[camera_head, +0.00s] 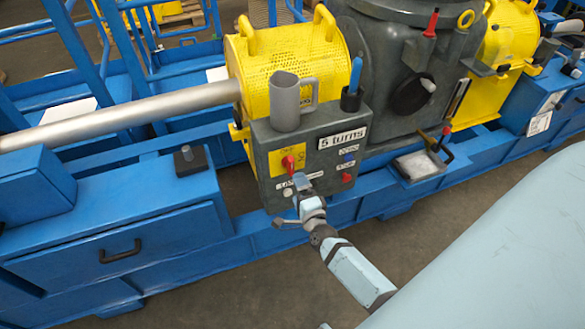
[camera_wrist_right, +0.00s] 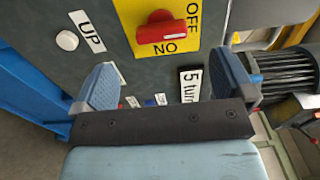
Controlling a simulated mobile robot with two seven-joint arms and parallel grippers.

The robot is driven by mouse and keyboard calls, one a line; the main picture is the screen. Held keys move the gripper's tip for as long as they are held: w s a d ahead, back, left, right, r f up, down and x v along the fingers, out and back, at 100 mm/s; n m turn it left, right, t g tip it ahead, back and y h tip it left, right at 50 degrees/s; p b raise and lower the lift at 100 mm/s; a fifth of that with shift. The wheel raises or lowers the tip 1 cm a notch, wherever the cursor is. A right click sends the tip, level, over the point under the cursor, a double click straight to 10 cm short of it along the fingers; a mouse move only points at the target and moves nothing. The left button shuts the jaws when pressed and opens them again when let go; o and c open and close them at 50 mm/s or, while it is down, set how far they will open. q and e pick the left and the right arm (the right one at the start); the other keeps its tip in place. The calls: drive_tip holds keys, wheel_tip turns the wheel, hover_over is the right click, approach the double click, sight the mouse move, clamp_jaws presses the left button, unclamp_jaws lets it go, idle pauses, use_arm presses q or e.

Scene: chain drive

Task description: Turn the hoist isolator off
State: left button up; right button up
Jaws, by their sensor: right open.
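The hoist isolator, a red knob (camera_head: 289,163) on a yellow plate, is on the front of a grey control box (camera_head: 312,140). The right wrist view shows the knob (camera_wrist_right: 161,33) closely: its bar lies roughly level in the picture, with a white line along it. OFF is printed to its right and ON below. My right gripper (camera_head: 298,183) is just in front of the box, beside the knob. In the right wrist view its two blue fingertips (camera_wrist_right: 166,80) are spread apart with nothing between them. The knob appears beyond the fingers, not gripped. My left gripper is out of view.
A white UP button (camera_wrist_right: 67,40) is near one finger. A "5 turns" label (camera_head: 343,137), a blue and a red button (camera_head: 347,177) are on the box. A grey mug (camera_head: 286,103) and a blue-handled tool (camera_head: 354,80) stand on top. Blue frame rails (camera_head: 380,185) run below.

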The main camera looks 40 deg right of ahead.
drive_tip(key=shift+v, duration=2.2)
